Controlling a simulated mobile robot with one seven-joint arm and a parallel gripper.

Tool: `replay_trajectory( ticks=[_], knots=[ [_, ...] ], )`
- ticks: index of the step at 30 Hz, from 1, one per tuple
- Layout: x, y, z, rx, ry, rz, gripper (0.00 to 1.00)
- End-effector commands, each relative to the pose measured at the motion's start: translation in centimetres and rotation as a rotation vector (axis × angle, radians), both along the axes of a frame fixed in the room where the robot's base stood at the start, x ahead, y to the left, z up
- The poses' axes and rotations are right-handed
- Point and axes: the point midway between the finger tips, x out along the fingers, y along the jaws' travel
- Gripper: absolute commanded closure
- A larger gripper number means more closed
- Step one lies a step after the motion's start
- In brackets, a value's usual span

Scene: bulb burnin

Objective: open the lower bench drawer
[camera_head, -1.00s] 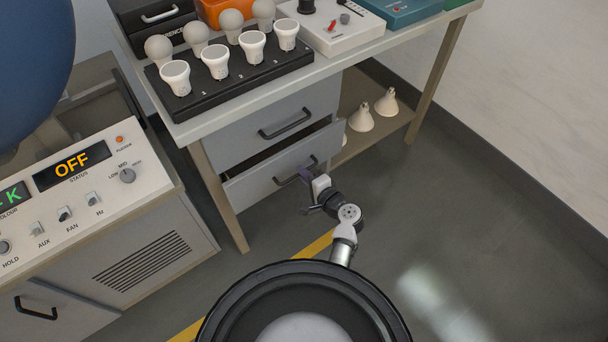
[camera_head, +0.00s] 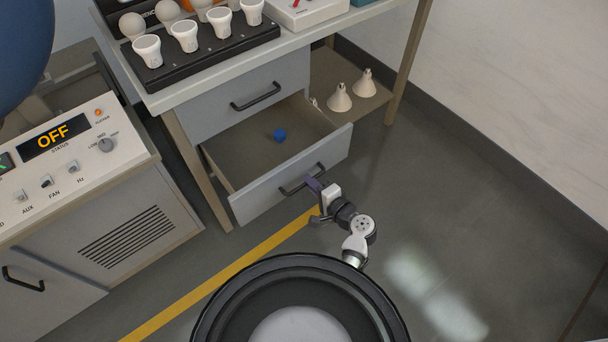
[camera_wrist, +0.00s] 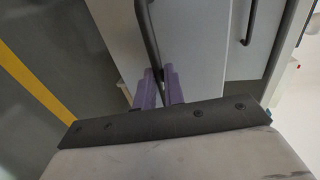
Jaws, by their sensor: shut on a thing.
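The lower bench drawer (camera_head: 322,164) is pulled well out, and its inside shows. A small blue object (camera_head: 280,135) lies on the drawer floor. My gripper (camera_head: 314,185) is at the right part of the dark bar handle (camera_head: 291,189) on the drawer front. In the wrist view, my gripper's purple fingers (camera_wrist: 159,88) are shut around the handle (camera_wrist: 147,38), one on each side. The upper drawer (camera_head: 222,105) is closed, with its own dark handle (camera_head: 257,97).
A black rack (camera_head: 215,50) with several white sockets stands on the bench top (camera_head: 180,91). White cone-shaped things (camera_head: 339,97) sit on the low shelf at right. A console showing OFF (camera_head: 54,137) stands at left. The floor (camera_head: 480,210) at right is clear.

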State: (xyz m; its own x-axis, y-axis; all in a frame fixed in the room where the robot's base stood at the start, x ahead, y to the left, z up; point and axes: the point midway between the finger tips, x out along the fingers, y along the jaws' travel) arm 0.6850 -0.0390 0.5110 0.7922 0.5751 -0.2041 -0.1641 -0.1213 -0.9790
Motion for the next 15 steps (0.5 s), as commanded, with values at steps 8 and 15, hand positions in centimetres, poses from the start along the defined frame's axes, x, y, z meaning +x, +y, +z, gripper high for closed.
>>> replay_trajectory(
  ticks=[8,15],
  knots=[
    [-2.4,-1.7,0.0,0.000,0.001,-0.001,1.00],
    [-2.7,-2.0,0.0,-0.001,-0.001,0.000,1.00]
  ],
)
